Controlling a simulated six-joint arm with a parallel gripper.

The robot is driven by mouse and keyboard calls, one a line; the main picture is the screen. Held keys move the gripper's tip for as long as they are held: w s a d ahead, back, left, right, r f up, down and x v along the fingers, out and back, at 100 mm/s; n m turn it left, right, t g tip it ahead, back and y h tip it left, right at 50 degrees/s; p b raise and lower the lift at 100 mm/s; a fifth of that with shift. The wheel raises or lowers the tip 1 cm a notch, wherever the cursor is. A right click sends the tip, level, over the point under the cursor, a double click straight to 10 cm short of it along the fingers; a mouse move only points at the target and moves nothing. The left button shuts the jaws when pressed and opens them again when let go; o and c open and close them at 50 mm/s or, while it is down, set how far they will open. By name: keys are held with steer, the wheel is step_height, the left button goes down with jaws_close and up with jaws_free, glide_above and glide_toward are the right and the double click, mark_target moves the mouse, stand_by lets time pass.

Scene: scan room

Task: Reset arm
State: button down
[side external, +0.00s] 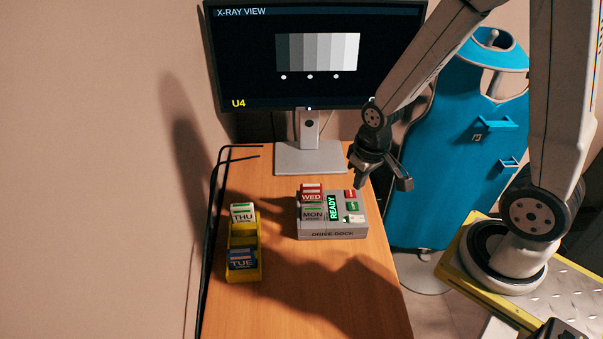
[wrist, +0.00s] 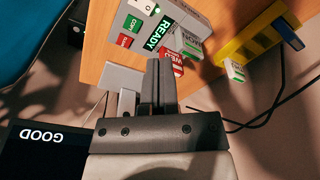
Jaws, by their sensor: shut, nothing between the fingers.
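My gripper (side external: 366,184) hangs above the right side of the desk, just behind and above the drive dock. Its fingers are shut and empty; in the wrist view the fingers (wrist: 158,82) sit together. The grey drive dock (side external: 333,235) on the desk holds a red WED cartridge (side external: 311,196) and a MON cartridge (side external: 312,213). Its small screen (side external: 333,208) reads READY in green. Red and green buttons (side external: 351,205) are on its right. The dock also shows upside down in the wrist view (wrist: 201,18).
A yellow tray (side external: 257,264) on the desk (side external: 300,300) holds a white-green THU cartridge (side external: 243,213) and a blue TUE cartridge (side external: 242,259). A monitor (side external: 318,55) stands behind the dock, showing X-RAY VIEW and U4. A blue apron (side external: 455,150) hangs at right. The front desk is clear.

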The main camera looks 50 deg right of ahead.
steer(key=shift+n+t, duration=0.6)
steer(key=shift+n, duration=0.1)
steer(key=a+r, duration=0.1)
steer(key=s+a+r, duration=0.1)
steer(key=r, duration=0.1)
steer(key=a+r, duration=0.1)
steer(key=shift+s+r, duration=0.25)
steer(key=shift+r, duration=0.05)
